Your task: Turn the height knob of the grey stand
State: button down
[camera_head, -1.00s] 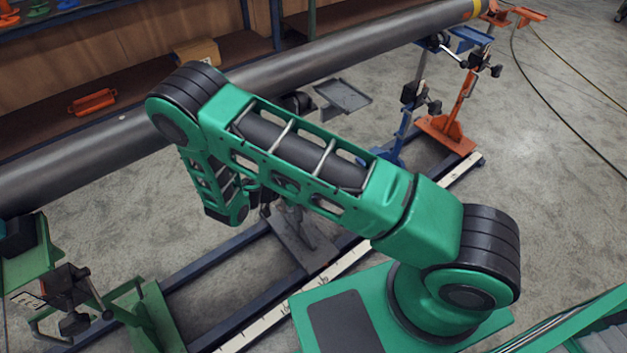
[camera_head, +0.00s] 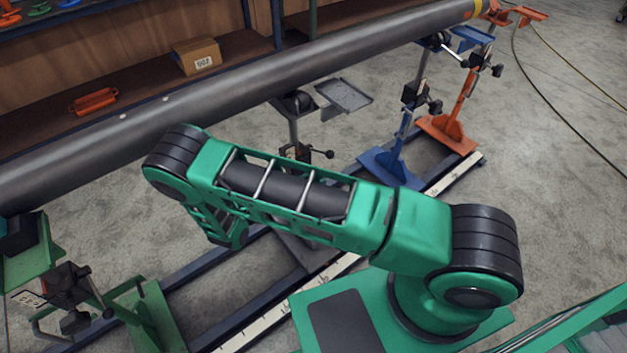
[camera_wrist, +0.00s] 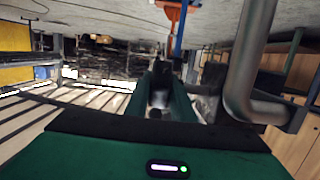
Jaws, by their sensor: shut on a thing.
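The grey stand (camera_head: 293,128) stands under the long pipe, with a flat tray at its top. A black clamp with a small handle (camera_head: 322,153) shows on its post. My green arm hides the lower post, and my gripper is hidden behind the arm in the head view. In the wrist view my gripper (camera_wrist: 160,88) is shut on a dark part between its fingers, which looks like the stand's height knob. That view is blurred and upside down, so the knob's shape and angle are unclear.
The long grey pipe (camera_head: 240,85) runs across above the stands. A blue stand (camera_head: 393,160) and an orange stand (camera_head: 452,125) are at right; a green stand (camera_head: 140,310) is at left. A dark rail (camera_head: 215,262) lies along the floor. Shelves with a box (camera_head: 196,56) are behind.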

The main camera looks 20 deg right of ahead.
jog(key=c, duration=1.5)
grip_release()
jog(key=shift+w+a+f, duration=0.15)
jog(key=shift+a, duration=0.05)
jog(key=shift+d, duration=0.1)
jog(key=v, duration=1.1)
